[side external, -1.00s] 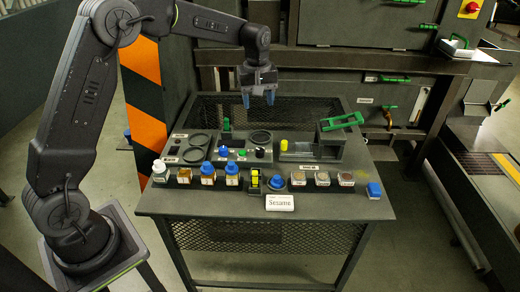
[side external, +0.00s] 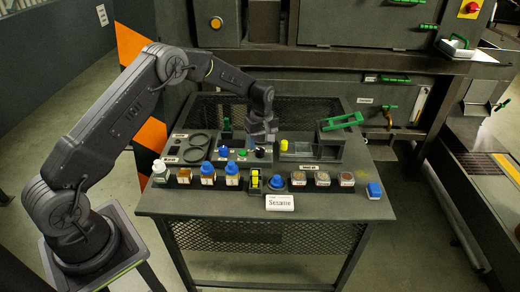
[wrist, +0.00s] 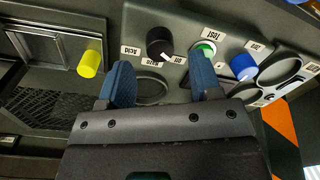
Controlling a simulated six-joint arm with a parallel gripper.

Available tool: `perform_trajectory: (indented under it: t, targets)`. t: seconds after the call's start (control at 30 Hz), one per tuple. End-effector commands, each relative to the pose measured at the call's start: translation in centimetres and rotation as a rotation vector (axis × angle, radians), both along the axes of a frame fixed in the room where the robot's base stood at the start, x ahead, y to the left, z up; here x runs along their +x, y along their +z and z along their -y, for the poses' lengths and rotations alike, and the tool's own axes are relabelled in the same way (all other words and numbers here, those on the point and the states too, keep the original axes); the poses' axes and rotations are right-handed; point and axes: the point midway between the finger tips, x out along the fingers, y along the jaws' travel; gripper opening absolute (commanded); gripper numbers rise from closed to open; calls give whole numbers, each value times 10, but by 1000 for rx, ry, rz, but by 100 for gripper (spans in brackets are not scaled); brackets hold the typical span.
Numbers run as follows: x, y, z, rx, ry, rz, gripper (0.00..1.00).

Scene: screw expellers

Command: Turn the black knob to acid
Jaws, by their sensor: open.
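The black knob (wrist: 160,40) is on the sloped grey panel (side external: 246,155), between a yellow knob (wrist: 90,58) and a green button (wrist: 203,50) in the wrist view. In the side view the black knob (side external: 260,153) sits just below my gripper. A white mark on its edge faces the small labels (wrist: 152,63) around it; I cannot read them surely. My gripper (wrist: 163,82) is open and empty, its two blue fingers apart. The fingertips appear over the panel on the near side of the knob, not closed on it.
A blue knob (wrist: 243,67) is beside the green button. Several bottles (side external: 208,174) and sample boxes (side external: 322,179) stand along the table's front, with a Sesame sign (side external: 280,202). A green-handled press (side external: 340,122) stands at the right.

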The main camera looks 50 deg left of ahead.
Motion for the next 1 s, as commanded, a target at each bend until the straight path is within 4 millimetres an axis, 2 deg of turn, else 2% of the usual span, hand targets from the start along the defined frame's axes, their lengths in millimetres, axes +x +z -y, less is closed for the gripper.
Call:
perform_trajectory:
  t: [0.03, 0.2, 0.6, 1.0]
  targets:
    - [-1, -9, 0, -1, 0, -3, 58]
    - [-1, -28, -1, 0, 0, -1, 58]
    - [-1, -35, -1, 1, 0, 1, 58]
    - [-1, -35, -1, 1, 0, 1, 21]
